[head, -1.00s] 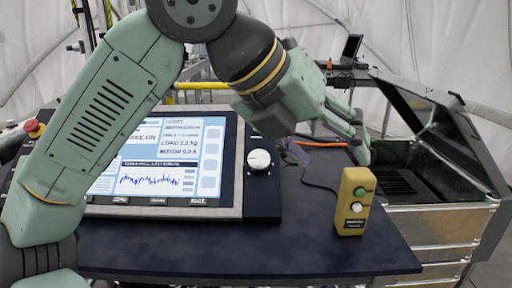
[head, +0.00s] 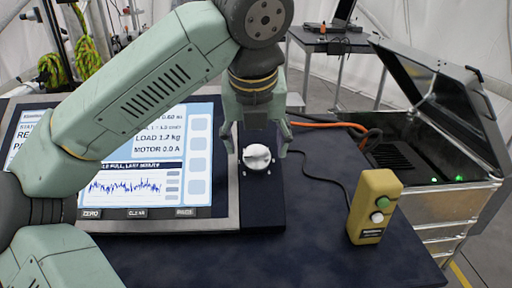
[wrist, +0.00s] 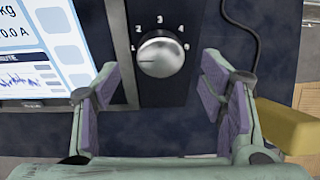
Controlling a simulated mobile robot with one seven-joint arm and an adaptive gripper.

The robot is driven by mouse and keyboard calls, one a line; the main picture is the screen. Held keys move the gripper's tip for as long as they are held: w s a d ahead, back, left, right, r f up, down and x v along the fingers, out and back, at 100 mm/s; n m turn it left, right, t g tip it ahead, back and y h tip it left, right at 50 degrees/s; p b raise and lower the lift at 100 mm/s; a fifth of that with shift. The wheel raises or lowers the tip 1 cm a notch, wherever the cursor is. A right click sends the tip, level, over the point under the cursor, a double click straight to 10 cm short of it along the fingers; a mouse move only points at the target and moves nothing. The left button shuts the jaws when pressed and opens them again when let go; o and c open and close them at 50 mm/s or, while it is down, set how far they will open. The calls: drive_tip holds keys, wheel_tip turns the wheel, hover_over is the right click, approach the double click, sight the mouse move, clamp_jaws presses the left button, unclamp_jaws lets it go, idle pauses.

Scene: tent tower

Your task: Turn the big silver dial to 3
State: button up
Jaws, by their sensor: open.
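The silver dial (head: 257,157) is a round knob on the dark panel right of the screen. It also shows in the wrist view (wrist: 160,55), with numerals 1 to 5 arched around it and 3 at the top. A thin mark on its face seems to point left, near the 1. My gripper (head: 257,144) is open, pointing down over the dial. In the wrist view my gripper (wrist: 158,68) has one finger on each side of the dial, with gaps between; I cannot tell their height above the panel.
The lit screen (head: 150,165) lies to the left. An open metal case (head: 440,200) stands at the right. A dark cable runs near the box. The front of the dark table is clear.

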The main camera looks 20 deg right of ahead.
sight(256, 156)
drive_tip(key=shift+p+x, duration=0.3)
drive_tip(key=shift+x, duration=1.65)
drive_tip(key=shift+c, duration=0.4)
drive_tip(key=c, duration=1.1)
